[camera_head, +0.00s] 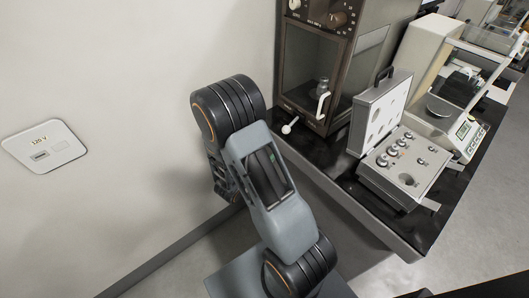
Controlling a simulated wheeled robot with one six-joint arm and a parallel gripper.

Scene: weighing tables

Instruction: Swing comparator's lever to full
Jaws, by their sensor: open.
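The comparator (308,64) appears to be the brown cabinet with a glass front at the far end of the dark bench. A small white-knobbed lever (289,126) sticks out low at its left, near the bench top. I cannot read its setting. A white upright handle (323,105) is on the cabinet's front. A metal weight (322,87) shows behind the glass. My arm stands left of the bench, folded, with its elbow left of the lever and apart from it. My gripper's jaws do not show; the arm's far part is mostly hidden behind my own links.
A white balance (450,110) stands further right. A pale wall with a socket plate (47,146) is at left.

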